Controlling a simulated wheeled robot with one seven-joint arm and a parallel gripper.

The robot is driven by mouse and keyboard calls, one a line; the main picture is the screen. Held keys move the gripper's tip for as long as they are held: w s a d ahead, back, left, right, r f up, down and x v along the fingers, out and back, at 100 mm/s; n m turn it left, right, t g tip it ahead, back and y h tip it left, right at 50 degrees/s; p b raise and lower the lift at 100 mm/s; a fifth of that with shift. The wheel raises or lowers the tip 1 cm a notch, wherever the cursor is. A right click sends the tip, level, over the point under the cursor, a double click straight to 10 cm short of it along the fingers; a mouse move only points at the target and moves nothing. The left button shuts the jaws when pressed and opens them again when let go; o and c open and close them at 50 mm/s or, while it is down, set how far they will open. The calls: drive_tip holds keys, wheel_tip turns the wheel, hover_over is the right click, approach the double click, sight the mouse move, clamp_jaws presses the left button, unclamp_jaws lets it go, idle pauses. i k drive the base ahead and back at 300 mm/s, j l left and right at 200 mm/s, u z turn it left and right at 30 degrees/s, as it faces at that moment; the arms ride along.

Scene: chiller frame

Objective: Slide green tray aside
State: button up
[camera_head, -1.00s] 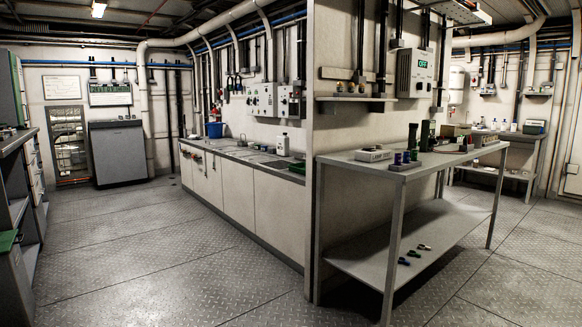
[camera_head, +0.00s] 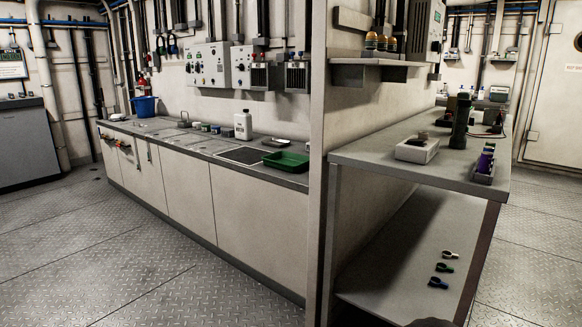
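The green tray (camera_head: 286,161) is a shallow rectangular tray. It lies on the long grey counter (camera_head: 222,165), near the counter's right end, close to the end of the partition wall. It looks empty, and I cannot tell its contents for sure at this distance. My gripper is not in view.
The partition edge (camera_head: 318,140) and a metal table (camera_head: 430,170) stand to the right. The floor (camera_head: 130,255) before the counter is clear.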

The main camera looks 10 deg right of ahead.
sight(284, 161)
drive_tip(key=i+j+z, duration=0.3)
drive_tip(key=i+j, duration=0.35)
drive_tip(key=i, duration=0.25)
drive_tip(key=i+j+z, duration=0.25)
drive_tip(key=i+j, duration=0.55)
